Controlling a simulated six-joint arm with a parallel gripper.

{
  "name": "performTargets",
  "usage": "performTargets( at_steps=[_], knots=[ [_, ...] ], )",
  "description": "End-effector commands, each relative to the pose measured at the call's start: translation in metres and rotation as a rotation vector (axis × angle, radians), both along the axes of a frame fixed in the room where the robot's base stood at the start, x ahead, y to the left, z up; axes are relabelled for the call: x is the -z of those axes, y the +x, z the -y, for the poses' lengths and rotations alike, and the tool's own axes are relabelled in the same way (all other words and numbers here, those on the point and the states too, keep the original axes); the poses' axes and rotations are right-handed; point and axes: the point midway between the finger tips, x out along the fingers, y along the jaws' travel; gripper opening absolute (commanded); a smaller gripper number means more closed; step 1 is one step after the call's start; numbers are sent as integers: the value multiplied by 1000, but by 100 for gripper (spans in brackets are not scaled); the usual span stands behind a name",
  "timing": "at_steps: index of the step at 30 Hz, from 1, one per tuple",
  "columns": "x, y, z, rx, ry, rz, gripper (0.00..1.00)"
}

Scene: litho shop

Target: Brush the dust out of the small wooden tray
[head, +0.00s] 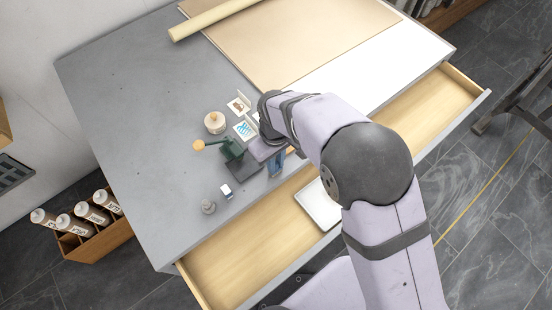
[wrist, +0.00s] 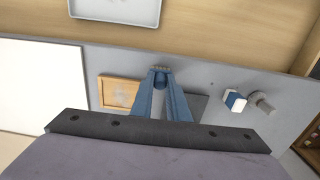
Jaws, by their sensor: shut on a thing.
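In the wrist view the small wooden tray (wrist: 118,80) lies on the grey table top, just left of my gripper. A pale, speckled patch that may be dust shows inside it. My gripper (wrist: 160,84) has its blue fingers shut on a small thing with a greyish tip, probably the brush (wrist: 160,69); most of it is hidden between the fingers. I cannot tell whether the tip touches the table. In the head view my gripper (head: 276,165) is near the table's front edge, and my arm hides most of the tray.
A green press (head: 230,148), a blue-and-white block (head: 227,191) and a grey knobbed piece (head: 208,207) stand nearby. A round wooden pot (head: 214,122) and small picture cards (head: 244,130) lie behind. The open drawer (head: 235,265) juts out in front, holding a white tray (head: 316,207).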

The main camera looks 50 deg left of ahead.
Motion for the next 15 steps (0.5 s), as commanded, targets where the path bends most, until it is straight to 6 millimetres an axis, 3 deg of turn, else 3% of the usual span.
performTargets(
  at_steps=[15],
  knots=[
    [-25,0,0,0,0,0,0]
  ],
)
